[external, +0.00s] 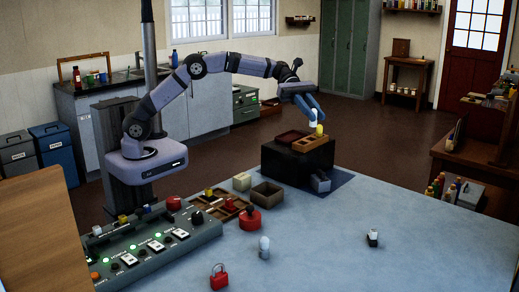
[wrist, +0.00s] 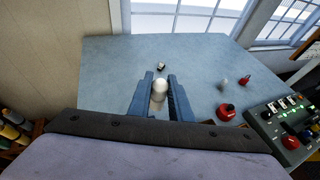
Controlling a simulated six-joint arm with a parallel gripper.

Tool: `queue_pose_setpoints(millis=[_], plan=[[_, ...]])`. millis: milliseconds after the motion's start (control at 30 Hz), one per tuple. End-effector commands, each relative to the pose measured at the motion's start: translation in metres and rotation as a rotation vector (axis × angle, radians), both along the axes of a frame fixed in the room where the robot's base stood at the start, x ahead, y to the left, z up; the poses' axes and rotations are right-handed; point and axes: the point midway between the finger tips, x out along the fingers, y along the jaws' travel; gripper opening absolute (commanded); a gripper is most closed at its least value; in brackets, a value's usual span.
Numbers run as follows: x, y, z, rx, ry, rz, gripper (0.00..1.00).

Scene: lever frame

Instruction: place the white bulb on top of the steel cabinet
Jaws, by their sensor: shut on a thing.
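My gripper (wrist: 160,80) is shut on a white bulb (wrist: 159,91), which shows between the two blue fingers in the wrist view. In the external view my gripper (external: 314,111) and the bulb's pale end (external: 313,122) are above the far edge of the table, over a dark box-like cabinet (external: 284,166). I cannot tell whether this cabinet is steel. On its top are a dark red tray (external: 291,136) and an orange-brown slotted block (external: 310,143). A yellow piece (external: 319,130) shows by the block, close to the bulb; whether they touch is unclear.
Another white bulb-like thing (external: 264,246) stands on the blue-grey table (external: 320,240), near a red padlock (external: 219,277) and a red round button (external: 250,219). A small black-and-white item (external: 372,238) stands at right. A switch panel (external: 150,250) fills the left. Green lockers (external: 350,48) stand far back.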

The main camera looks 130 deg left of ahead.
Motion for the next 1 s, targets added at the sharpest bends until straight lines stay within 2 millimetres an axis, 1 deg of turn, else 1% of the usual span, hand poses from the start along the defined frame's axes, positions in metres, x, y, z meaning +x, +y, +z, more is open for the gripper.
queue_pose_setpoints(millis=[33,67,100,167,200,267,300,367,400,500,600,700,767,833,900,967,1000], plan=[[0.013,-0.021,-0.004,0.004,-0.003,-0.041,0.00],[0.020,-0.033,-0.003,0.004,-0.003,-0.063,0.00],[0.029,-0.051,-0.003,0.004,-0.003,-0.093,0.00],[0.040,-0.078,-0.005,0.004,-0.003,-0.140,0.00],[0.047,-0.096,-0.006,0.003,-0.003,-0.171,0.00],[0.055,-0.125,-0.009,0.002,-0.003,-0.217,0.00],[0.060,-0.144,-0.011,0.002,-0.003,-0.246,0.00],[0.066,-0.171,-0.014,0.002,-0.001,-0.288,0.00],[0.069,-0.189,-0.016,0.001,-0.002,-0.314,0.00],[0.075,-0.227,-0.021,0.001,-0.001,-0.359,0.00],[0.080,-0.258,-0.027,0.001,-0.002,-0.381,0.00],[0.086,-0.285,-0.034,0.000,-0.002,-0.386,0.00],[0.090,-0.299,-0.041,0.000,-0.001,-0.375,0.00],[0.094,-0.308,-0.048,0.000,-0.001,-0.346,0.00],[0.099,-0.307,-0.054,0.001,0.000,-0.301,0.00],[0.103,-0.301,-0.059,-0.001,0.001,-0.255,0.00],[0.105,-0.295,-0.064,0.001,0.001,-0.222,0.00]])
